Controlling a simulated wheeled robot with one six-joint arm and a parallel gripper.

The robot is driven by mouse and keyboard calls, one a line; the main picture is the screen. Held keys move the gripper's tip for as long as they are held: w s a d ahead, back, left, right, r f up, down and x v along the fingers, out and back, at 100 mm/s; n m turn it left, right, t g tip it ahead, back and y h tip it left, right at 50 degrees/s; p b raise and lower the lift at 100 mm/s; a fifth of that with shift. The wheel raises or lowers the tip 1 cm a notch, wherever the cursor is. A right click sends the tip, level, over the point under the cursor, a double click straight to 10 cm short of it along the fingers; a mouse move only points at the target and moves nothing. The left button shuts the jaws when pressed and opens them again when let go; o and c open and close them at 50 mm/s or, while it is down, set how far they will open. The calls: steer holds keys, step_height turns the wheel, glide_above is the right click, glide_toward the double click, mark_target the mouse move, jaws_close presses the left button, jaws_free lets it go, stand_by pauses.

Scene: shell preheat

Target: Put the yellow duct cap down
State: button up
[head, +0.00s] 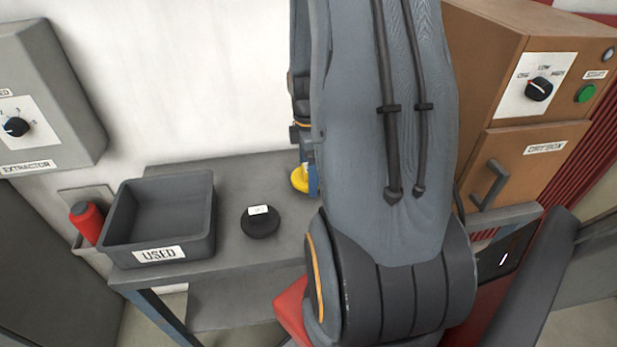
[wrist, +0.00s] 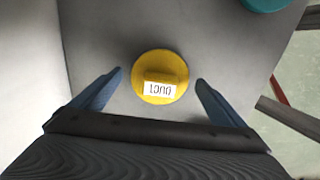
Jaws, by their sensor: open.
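The yellow duct cap (wrist: 160,68) is a round disc with a raised grip and a white label reading DUCT, upside down in the wrist view. It rests on the grey table top (wrist: 100,30). My gripper (wrist: 160,80) is open, with one blue finger on each side of the cap and a gap between each finger and the cap. In the head view the cap (head: 299,180) shows partly, beside a blue finger of my gripper (head: 312,180); my arm hides the rest.
A black cap (head: 260,222) with a white label lies on the table to the left. A grey USED bin (head: 158,254) stands at the table's left end, with a red cylinder (head: 86,222) beside it. The brown DRYBOX (head: 530,160) is at the right. A teal object (wrist: 266,4) shows at the wrist view's top.

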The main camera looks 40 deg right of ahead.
steer(key=c, duration=1.4)
steer(key=shift+r, duration=0.1)
